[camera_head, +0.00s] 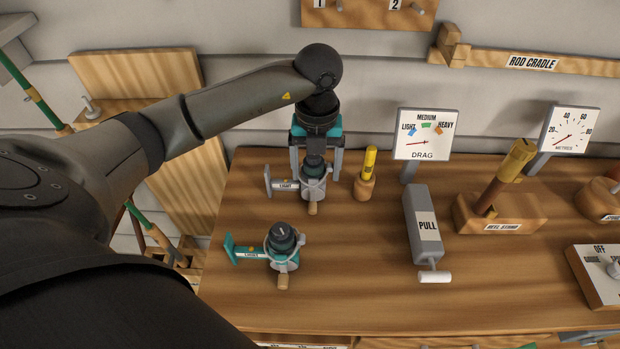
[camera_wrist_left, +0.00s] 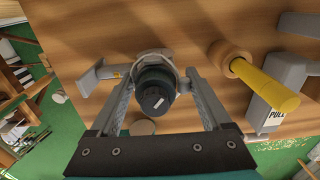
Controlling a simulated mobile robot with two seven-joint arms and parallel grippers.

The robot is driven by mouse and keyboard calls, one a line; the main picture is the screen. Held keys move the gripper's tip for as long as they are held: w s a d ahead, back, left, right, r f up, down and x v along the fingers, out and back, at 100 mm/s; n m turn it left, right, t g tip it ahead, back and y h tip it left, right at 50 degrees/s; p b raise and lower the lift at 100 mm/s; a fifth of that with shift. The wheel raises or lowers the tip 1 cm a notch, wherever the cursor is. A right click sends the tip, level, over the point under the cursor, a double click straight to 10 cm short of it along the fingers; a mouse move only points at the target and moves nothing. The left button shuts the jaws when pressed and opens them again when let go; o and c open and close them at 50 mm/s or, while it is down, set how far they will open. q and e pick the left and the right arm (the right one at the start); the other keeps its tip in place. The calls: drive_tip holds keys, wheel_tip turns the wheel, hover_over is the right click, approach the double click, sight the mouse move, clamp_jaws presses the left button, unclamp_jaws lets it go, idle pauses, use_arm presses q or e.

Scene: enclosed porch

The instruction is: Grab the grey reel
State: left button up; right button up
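The grey reel (camera_head: 313,186) stands on the wooden bench, with a dark knob on top and a foot labelled "LIGHT" to its left. My left gripper (camera_head: 316,168) is directly over it, pointing down. Its two fingers are spread, one on each side of the reel. In the left wrist view the grey reel (camera_wrist_left: 155,84) shows between the open fingers, with a gap visible on either side. I cannot tell how low the fingertips reach. A similar teal reel (camera_head: 283,246) stands nearer on the bench, apart from the gripper. My right gripper is not in view.
A yellow-topped peg (camera_head: 368,170) stands just right of the gripper; it also shows in the wrist view (camera_wrist_left: 265,85). Farther right are the grey pull block (camera_head: 423,225), the drag gauge (camera_head: 424,134) and the reel stand (camera_head: 500,212). The bench's front middle is clear.

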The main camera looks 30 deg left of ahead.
use_arm(q)
drive_tip(key=c, duration=1.2)
drive_tip(key=shift+a, duration=0.1)
clamp_jaws()
